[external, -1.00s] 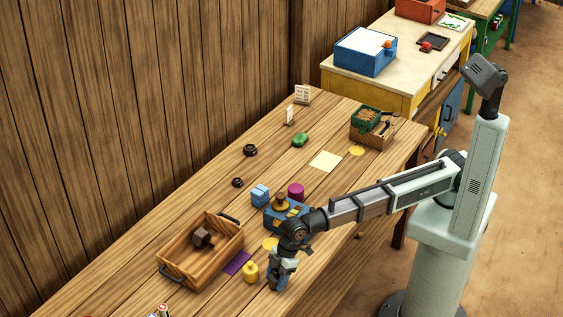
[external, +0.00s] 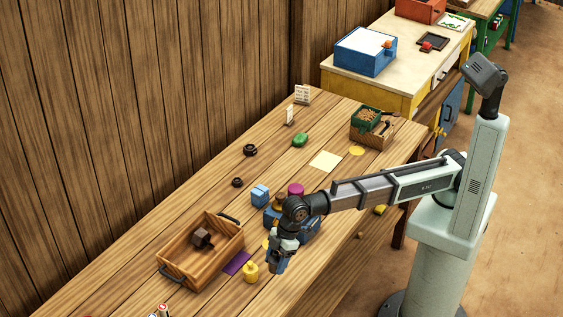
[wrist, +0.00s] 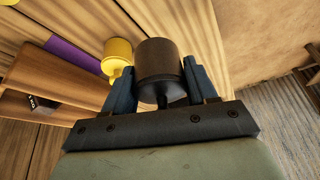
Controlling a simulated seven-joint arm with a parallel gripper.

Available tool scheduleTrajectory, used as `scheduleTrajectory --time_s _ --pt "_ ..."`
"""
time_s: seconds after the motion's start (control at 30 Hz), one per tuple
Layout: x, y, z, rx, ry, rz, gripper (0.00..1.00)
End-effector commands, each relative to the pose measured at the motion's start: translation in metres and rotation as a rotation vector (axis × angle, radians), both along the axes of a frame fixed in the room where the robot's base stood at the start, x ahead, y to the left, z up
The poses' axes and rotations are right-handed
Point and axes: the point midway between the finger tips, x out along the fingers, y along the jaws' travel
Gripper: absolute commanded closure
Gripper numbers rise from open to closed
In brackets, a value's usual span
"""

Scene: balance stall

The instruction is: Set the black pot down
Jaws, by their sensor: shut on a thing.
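The black pot (wrist: 157,60), a dark cylinder with a narrow knob-like end toward me, is between my fingers in the wrist view. My gripper (wrist: 162,88) is shut on it. In the external view my gripper (external: 277,264) hangs over the table's front edge side, right of the yellow weight (external: 251,272); the pot is hidden there by the fingers and wrist. Whether the pot touches the table cannot be told.
A wooden tray (external: 187,274) holding a dark block (external: 202,237) lies to the left. A purple mat (external: 237,262) lies between it and the yellow weight. A blue scale box (external: 306,232) stands behind my wrist. Bare tabletop (external: 120,275) lies left of the tray.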

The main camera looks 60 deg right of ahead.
Motion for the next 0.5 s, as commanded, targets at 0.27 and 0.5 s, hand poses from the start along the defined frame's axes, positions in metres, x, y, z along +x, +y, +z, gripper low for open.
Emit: scheduleTrajectory --time_s 0.27,0.5 --pt "0.000 0.000 0.014 0.000 0.000 0.000 0.85" --pt "0.022 -0.012 0.014 0.000 0.000 -0.032 0.86"
